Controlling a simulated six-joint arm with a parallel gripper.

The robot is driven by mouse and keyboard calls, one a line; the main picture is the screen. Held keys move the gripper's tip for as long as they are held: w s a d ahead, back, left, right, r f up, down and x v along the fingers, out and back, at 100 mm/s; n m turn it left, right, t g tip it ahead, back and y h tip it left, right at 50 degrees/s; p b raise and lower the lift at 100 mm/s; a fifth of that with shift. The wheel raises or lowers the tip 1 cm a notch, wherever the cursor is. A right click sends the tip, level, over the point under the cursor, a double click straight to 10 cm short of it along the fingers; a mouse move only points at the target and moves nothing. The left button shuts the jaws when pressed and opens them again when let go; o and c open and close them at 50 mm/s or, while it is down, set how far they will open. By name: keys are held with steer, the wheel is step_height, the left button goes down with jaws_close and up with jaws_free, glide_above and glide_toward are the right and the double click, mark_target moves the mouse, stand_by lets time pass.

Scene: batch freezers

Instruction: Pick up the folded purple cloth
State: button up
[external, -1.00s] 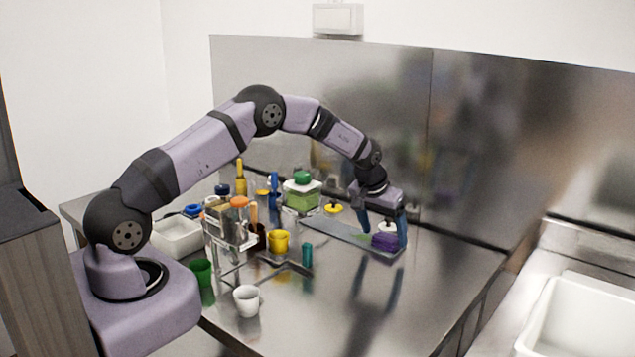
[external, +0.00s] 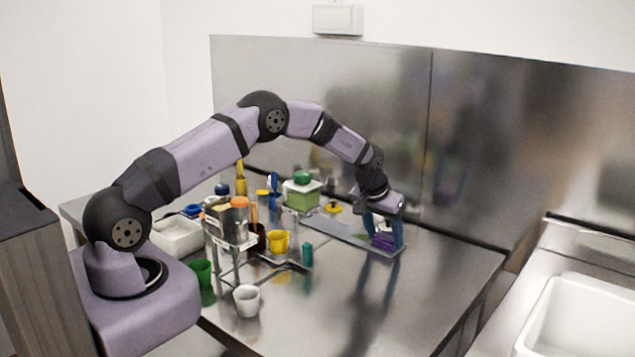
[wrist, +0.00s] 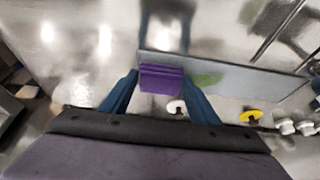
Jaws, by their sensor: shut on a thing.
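The folded purple cloth (external: 383,242) lies at the right end of a flat grey tray or board (external: 345,234) on the steel table. My gripper (external: 384,243) is lowered around it, with its blue fingers on either side. In the wrist view the purple cloth (wrist: 161,79) shows as a layered stack between the two blue fingers (wrist: 160,88), over the end of the grey board (wrist: 225,72). My gripper is shut on the cloth. The fingers hide part of its sides in the external view.
A yellow-knobbed item (external: 333,208) and a green-lidded container (external: 301,190) stand left of my gripper. A yellow cup (external: 278,242), a teal bottle (external: 307,254) and a white cup (external: 246,300) are further left. The steel backsplash rises behind. The table's front right is clear.

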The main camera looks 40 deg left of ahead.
mark_target(387, 242)
step_height(387, 242, up, 10)
steer(key=b, duration=0.2)
steer(key=shift+b, duration=0.3)
steer(key=shift+o, duration=0.6)
steer(key=shift+d+r, duration=0.1)
